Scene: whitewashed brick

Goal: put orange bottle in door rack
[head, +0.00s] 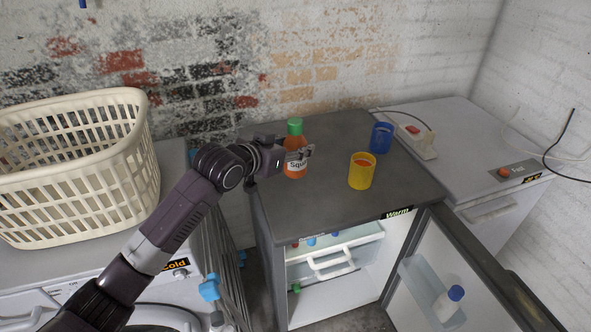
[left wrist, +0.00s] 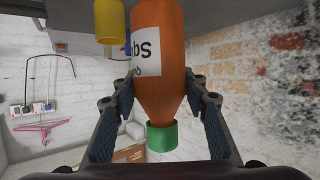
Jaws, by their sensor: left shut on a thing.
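The orange bottle (head: 295,169) with a green cap and white label stands upright on the dark grey top of the small fridge (head: 330,205), toward its back left. My left gripper (head: 297,153) reaches in from the left and is shut on the bottle's upper part. In the left wrist view, which is upside down, the orange bottle (left wrist: 158,95) sits between both fingers of the left gripper (left wrist: 160,100). The fridge door stands open at the right. Its door rack (head: 416,275) holds a white bottle with a blue cap (head: 447,303). My right gripper is not in view.
A yellow mug (head: 361,171) and a blue mug (head: 381,137) stand right of the bottle. A cream laundry basket (head: 75,165) is on the washer at left. A power strip (head: 414,138) lies on the white unit at right. A drawer (head: 335,252) shows inside the fridge.

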